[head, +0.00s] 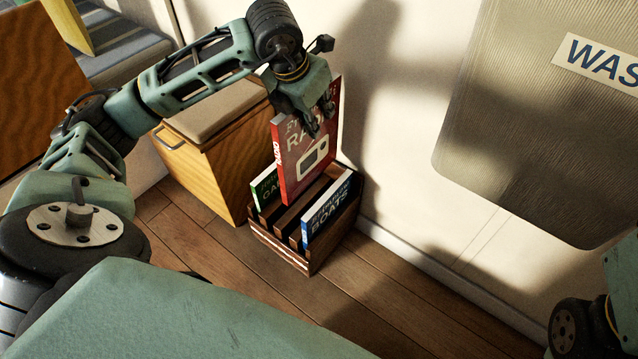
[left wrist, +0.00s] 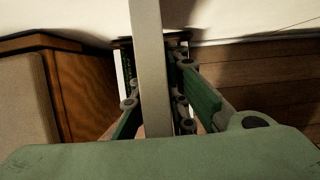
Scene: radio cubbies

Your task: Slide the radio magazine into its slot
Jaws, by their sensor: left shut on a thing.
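The red radio magazine (head: 306,150) stands upright above the slatted wooden crate (head: 281,253), its lower edge at the crate's middle slots. I cannot tell whether that edge is inside a slot. My left gripper (head: 318,118) is shut on the magazine's upper part. In the left wrist view the magazine shows edge-on as a pale strip (left wrist: 152,65) between the fingers (left wrist: 157,112). A green magazine (head: 265,187) sits in the crate's left slot and a blue boats magazine (head: 327,212) in its right slot. My right gripper is not seen.
A wooden cabinet with a padded top (head: 210,150) stands close left of the crate. The wall (head: 400,130) is just behind it. A grey waste bin (head: 545,120) hangs at the right. The wooden floor (head: 400,300) in front is clear.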

